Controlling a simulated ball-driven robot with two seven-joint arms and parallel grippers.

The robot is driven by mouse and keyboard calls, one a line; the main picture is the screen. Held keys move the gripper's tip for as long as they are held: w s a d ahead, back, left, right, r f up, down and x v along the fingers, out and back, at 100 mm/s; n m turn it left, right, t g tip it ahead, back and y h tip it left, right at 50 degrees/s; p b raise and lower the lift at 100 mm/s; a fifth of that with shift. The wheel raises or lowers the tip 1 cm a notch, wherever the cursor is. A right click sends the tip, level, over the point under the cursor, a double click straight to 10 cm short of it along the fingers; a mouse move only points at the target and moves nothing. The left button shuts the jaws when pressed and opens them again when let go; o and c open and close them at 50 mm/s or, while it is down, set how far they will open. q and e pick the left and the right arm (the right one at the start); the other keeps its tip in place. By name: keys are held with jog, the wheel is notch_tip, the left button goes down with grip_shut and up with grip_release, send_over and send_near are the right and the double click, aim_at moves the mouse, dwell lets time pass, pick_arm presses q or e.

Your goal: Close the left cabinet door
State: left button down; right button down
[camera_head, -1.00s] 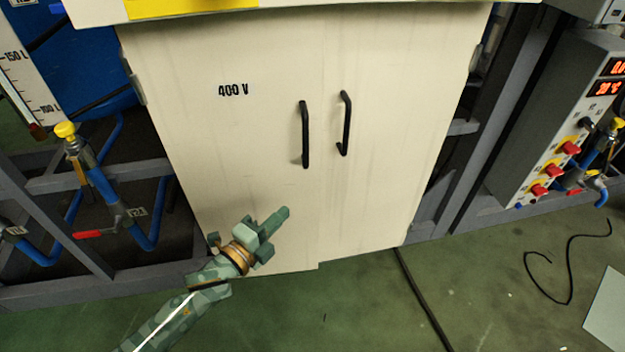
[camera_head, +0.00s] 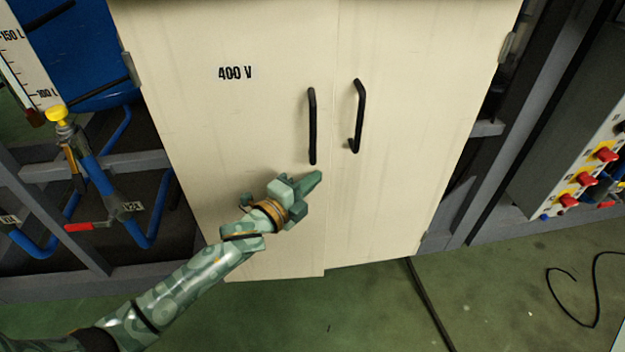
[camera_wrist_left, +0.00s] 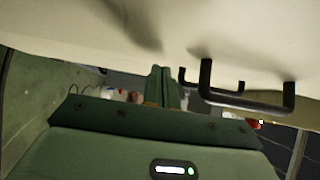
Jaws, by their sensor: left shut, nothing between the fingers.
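The cream cabinet's left door (camera_head: 240,120) carries a "400 V" label (camera_head: 236,73) and a black vertical handle (camera_head: 312,126). It stands nearly flush with the right door (camera_head: 415,120), which has its own black handle (camera_head: 357,116). Their bottom edges do not quite line up. My left gripper (camera_head: 313,180) is in front of the left door, just below its handle, with its fingers shut and empty. In the left wrist view the shut fingers (camera_wrist_left: 164,88) are close to the cream door surface (camera_wrist_left: 110,35), beside the handles. I cannot tell if they touch the door. My right gripper is not in view.
Blue pipes with a yellow-capped valve (camera_head: 60,115) and a red lever stand left of the cabinet. A grey control panel with red knobs (camera_head: 587,180) is at the right. A black cable (camera_head: 430,305) lies on the green floor.

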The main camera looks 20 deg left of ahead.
pick_arm(q)
jog(key=shift+w+a, duration=0.3)
jog(key=shift+w, duration=0.15)
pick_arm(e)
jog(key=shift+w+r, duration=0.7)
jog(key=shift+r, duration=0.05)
